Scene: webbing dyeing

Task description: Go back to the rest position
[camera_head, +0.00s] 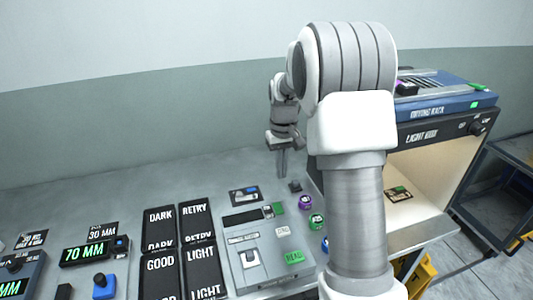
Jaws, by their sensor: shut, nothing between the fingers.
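My gripper (282,163) points down above the back of the grey bench, behind the small grey instrument (262,262). Its fingers look closed together and hold nothing. My arm rises through the middle of the view and hides part of the bench and the left side of the light box. The fingertips appear close to the bench top, but I cannot tell whether they touch it.
Labelled black bins (160,226) sit left of the instrument. A display reading 70 MM (85,252) and a blue knob (104,286) are further left. Purple and green round pieces (305,202) lie near my arm.

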